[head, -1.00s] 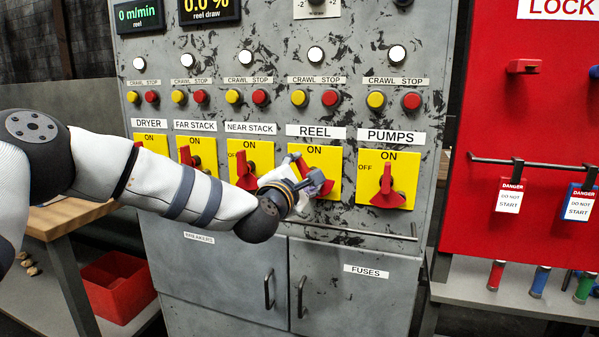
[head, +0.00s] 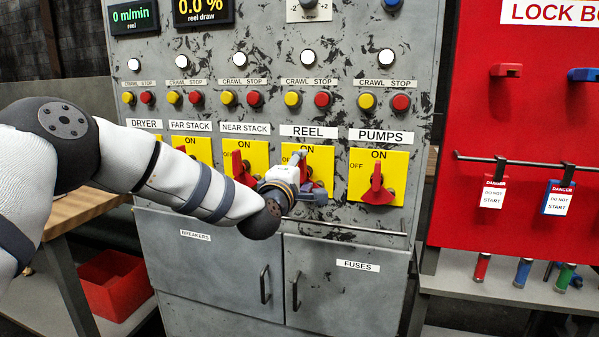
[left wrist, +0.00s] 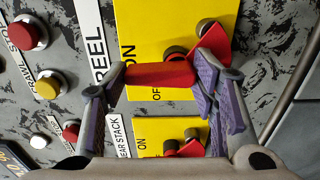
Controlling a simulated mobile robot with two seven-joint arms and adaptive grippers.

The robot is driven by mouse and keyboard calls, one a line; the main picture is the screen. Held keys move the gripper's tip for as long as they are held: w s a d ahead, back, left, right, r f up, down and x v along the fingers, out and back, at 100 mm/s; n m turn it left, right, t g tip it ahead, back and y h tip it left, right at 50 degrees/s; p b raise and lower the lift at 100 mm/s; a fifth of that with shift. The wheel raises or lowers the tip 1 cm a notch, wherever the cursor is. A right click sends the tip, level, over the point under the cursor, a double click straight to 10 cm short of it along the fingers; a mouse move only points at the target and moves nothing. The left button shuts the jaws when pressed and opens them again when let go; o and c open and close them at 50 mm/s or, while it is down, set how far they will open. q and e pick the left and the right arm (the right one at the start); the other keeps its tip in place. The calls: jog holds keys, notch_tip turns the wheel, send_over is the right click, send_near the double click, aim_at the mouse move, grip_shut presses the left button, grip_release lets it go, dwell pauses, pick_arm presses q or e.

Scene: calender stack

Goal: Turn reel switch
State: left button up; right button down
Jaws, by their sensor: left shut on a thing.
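The reel switch is a red handle (head: 304,171) on a yellow ON/OFF plate (head: 322,160) under the REEL label (head: 308,132). In the head view my left gripper (head: 308,178) is in front of this plate and hides much of the handle. In the left wrist view the red handle (left wrist: 160,75) lies between the two purple-padded fingers of the gripper (left wrist: 160,80), which are shut on it. The handle's exact angle is hard to read in the head view. My right gripper is not in view.
The pumps switch (head: 376,186) is just right, with its handle upright. The near stack switch (head: 242,168) is close on the left, beside my forearm. A horizontal rail (head: 365,229) runs below the switches. A red lockout board (head: 530,120) stands at right.

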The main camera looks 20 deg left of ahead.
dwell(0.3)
pick_arm(q)
jog(key=o, duration=1.2)
jog(key=shift+c, duration=0.2)
jog(key=shift+s, duration=0.1)
jog(key=s, duration=1.2)
jog(key=shift+a, duration=0.2)
jog(key=shift+w, duration=0.1)
